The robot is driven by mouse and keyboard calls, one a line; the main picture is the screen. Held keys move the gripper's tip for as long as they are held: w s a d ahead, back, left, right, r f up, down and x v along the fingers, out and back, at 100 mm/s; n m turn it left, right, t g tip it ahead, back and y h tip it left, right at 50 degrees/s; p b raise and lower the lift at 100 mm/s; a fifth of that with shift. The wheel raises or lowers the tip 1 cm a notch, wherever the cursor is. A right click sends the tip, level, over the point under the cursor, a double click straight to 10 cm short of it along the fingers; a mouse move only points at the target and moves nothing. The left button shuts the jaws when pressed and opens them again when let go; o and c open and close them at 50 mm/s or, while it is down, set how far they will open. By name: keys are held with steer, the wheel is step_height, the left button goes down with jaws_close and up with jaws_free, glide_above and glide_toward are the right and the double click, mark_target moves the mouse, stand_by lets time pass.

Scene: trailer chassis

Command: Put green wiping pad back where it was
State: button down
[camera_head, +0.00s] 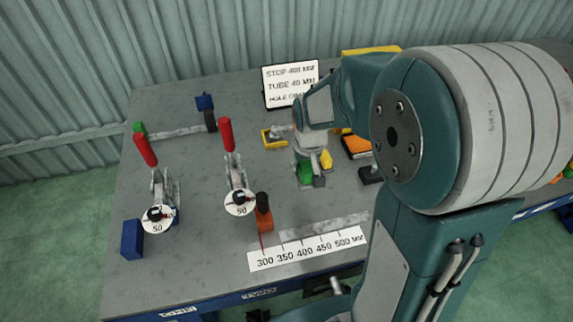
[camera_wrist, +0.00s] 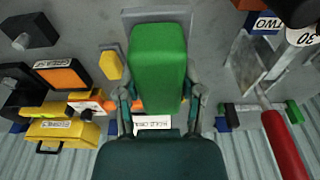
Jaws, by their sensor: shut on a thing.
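The green wiping pad (camera_wrist: 158,62) is held upright between the two fingers of my gripper (camera_wrist: 158,105) in the wrist view. My gripper is shut on it. In the head view, my gripper (camera_head: 312,178) hangs above the middle of the grey workbench, and part of the green pad (camera_head: 305,172) shows between its fingers. A flat grey plate (camera_wrist: 155,16) lies on the bench beyond the pad in the wrist view. I cannot tell whether the pad touches the bench. My arm hides part of the bench's right side.
Two red-handled clamps (camera_head: 228,135) with round "50" tags stand left of my gripper. A ruler strip (camera_head: 307,248) and an orange-and-black block (camera_head: 264,212) lie at the front. A sign (camera_head: 291,84) stands behind. Yellow (camera_wrist: 62,133) and orange (camera_wrist: 62,76) cases are nearby.

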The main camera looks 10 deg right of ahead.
steer(key=w+a+f, duration=0.1)
steer(key=w+f, duration=0.1)
steer(key=w, duration=0.3)
glide_above(286, 172)
steer(key=s, duration=0.2)
steer(key=f, duration=0.5)
steer(key=shift+w, duration=0.25)
steer(key=shift+w+d+f, duration=0.15)
steer(key=shift+w+f, duration=0.05)
steer(key=shift+w, duration=0.05)
steer(key=shift+w+f, duration=0.35)
steer(key=shift+f, duration=0.15)
steer(key=shift+a+f, duration=0.2)
steer(key=shift+f, duration=1.25)
steer(key=shift+c, duration=1)
jaws_free()
steer(key=shift+d, duration=0.1)
